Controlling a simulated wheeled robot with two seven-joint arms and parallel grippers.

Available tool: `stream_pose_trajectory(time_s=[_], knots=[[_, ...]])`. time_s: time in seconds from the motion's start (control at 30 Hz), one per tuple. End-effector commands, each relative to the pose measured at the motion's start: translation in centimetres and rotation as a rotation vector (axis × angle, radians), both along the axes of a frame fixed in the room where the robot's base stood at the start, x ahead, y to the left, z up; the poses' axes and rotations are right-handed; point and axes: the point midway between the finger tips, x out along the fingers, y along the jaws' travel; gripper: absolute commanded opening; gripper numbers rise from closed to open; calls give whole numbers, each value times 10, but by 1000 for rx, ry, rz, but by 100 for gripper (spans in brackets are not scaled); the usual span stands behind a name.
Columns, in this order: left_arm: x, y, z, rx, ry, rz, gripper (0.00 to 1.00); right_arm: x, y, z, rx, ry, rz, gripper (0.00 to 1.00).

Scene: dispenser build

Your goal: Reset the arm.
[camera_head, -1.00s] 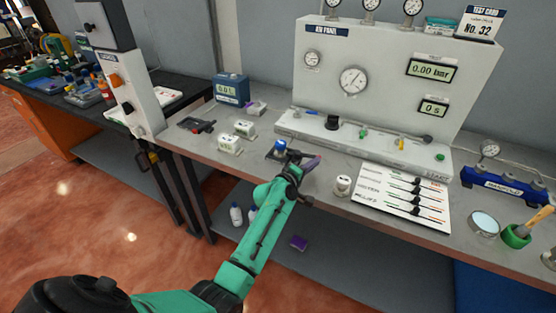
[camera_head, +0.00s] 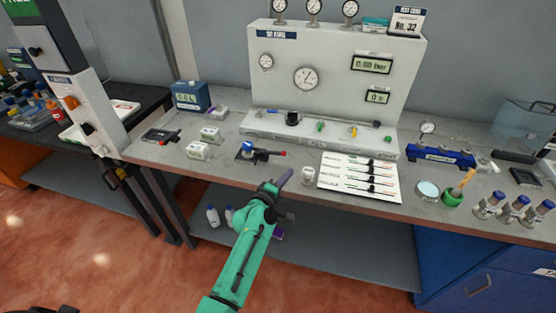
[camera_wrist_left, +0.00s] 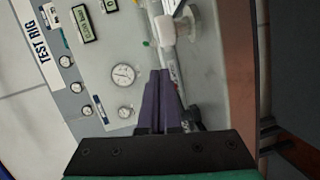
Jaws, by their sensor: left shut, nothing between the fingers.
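My left gripper (camera_head: 283,178) is at the end of the green arm, in front of the bench's front edge in the head view. Its purple fingers are shut with nothing between them; in the left wrist view the fingers (camera_wrist_left: 160,103) lie side by side and point toward the test rig. The black block with a blue knob and red-tipped lever (camera_head: 256,154) lies on the bench beyond the gripper, apart from it. My right gripper is not in view.
The test rig panel (camera_head: 335,75) stands at the back of the bench. A small white cylinder (camera_head: 308,176) and a printed sheet (camera_head: 345,186) lie right of the gripper. White blocks (camera_head: 199,151) lie to the left. A green cup (camera_head: 452,196) and blue-capped bottles (camera_head: 520,207) stand further right.

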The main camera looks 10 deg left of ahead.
Motion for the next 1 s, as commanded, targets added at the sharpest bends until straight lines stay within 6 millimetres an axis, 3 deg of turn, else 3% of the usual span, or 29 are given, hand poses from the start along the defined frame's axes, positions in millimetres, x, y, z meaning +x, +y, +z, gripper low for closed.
stream_pose_trajectory(time_s=[0.03, 0.23, 0.5, 0.77, 0.87, 0.97, 1.0], knots=[[-8, -7, 8, 0, 2, -1, 0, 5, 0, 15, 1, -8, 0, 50], [-24, -22, 6, 0, 1, 1, 0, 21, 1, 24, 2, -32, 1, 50], [-25, -23, 4, 1, 0, 1, 0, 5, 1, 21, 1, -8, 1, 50], [-26, -22, 0, 7, 5, 0, 0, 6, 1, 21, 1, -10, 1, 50], [-36, -20, -32, 72, 48, -14, 0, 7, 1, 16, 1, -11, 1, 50], [-63, -14, -102, 227, 145, -58, 0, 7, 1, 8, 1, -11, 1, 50], [-80, -9, -136, 306, 192, -88, 0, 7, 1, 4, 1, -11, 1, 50]])
